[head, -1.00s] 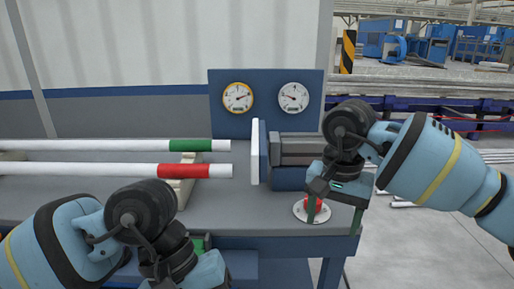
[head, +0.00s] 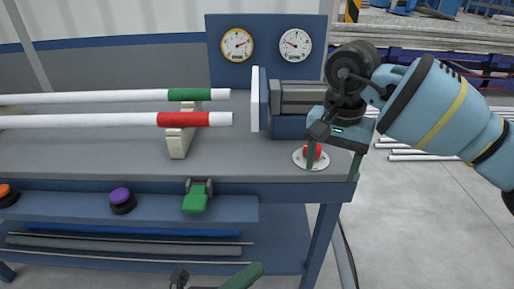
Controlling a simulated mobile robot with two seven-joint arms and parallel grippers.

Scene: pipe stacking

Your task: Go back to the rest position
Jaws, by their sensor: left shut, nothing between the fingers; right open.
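My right gripper (head: 333,158) is open above the right end of the workbench (head: 250,165). Its left finger overlaps the red button (head: 317,150) on its round pale plate; I cannot tell whether it touches. My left gripper (head: 245,274) shows only in part at the bottom edge, low in front of the bench. It is shut and empty, with its arm mostly out of frame.
Two white pipes, one with a green band (head: 190,95) and one with a red band (head: 190,119), lie by a pale support (head: 179,143). A press with a white plate (head: 256,98) stands right of them. A green lever (head: 195,199) and purple knob (head: 122,200) sit on the front shelf.

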